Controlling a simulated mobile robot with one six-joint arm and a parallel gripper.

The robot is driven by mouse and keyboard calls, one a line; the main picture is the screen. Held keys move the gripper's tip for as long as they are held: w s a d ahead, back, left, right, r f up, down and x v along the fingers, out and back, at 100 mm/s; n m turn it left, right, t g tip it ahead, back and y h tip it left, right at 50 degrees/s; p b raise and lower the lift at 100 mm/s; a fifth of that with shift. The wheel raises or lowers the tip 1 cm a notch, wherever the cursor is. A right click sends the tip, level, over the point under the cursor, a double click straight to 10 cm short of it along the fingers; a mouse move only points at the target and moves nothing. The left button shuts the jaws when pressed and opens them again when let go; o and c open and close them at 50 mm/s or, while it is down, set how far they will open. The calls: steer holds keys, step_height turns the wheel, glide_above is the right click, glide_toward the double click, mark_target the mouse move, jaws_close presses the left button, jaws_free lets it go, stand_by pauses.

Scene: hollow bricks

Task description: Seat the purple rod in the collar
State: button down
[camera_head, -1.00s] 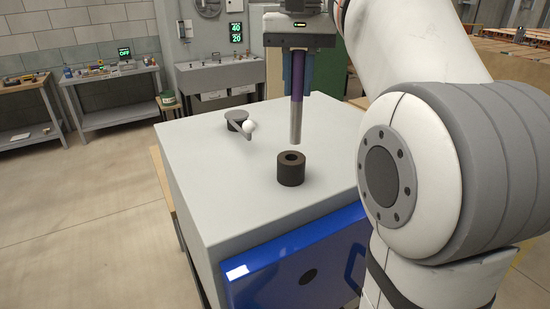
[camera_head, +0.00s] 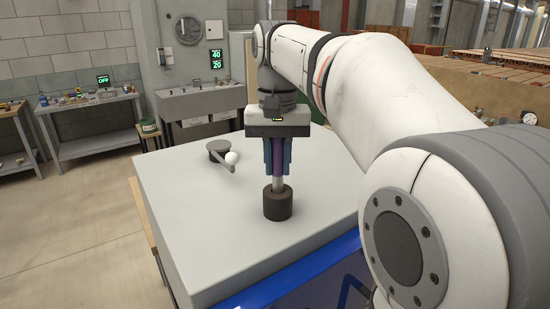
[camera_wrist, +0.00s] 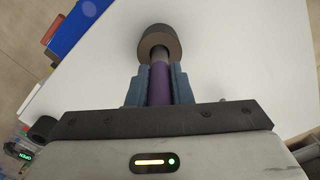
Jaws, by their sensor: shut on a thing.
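The purple rod (camera_head: 277,160) has a grey metal lower end. My gripper (camera_head: 278,170) is shut on its purple part and holds it upright. The dark round collar (camera_head: 278,206) stands on the grey top of a cabinet. In the head view the rod's metal end goes down into the collar's hole, and a short length of it shows above the rim. In the wrist view the rod (camera_wrist: 159,82) runs between my blue-grey fingers (camera_wrist: 157,88) into the collar (camera_wrist: 158,40). How deep the tip sits is hidden inside the collar.
A dark disc with a lever and white ball knob (camera_head: 231,158) stands on the cabinet top (camera_head: 190,220), left of and behind the collar. The cabinet's blue front (camera_head: 310,275) is below. The rest of the top is clear.

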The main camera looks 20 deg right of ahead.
steer(key=shift+s+r, duration=0.15)
steer(key=shift+r, duration=0.1)
steer(key=c, duration=1.8)
jaws_free()
steer(key=shift+s, duration=0.15)
steer(key=o, duration=0.3)
steer(key=shift+w, duration=0.25)
steer(key=shift+o, duration=1)
steer(key=shift+s+r, duration=0.1)
steer(key=shift+s, duration=0.05)
step_height(320, 180, up, 12)
steer(key=shift+p, duration=0.3)
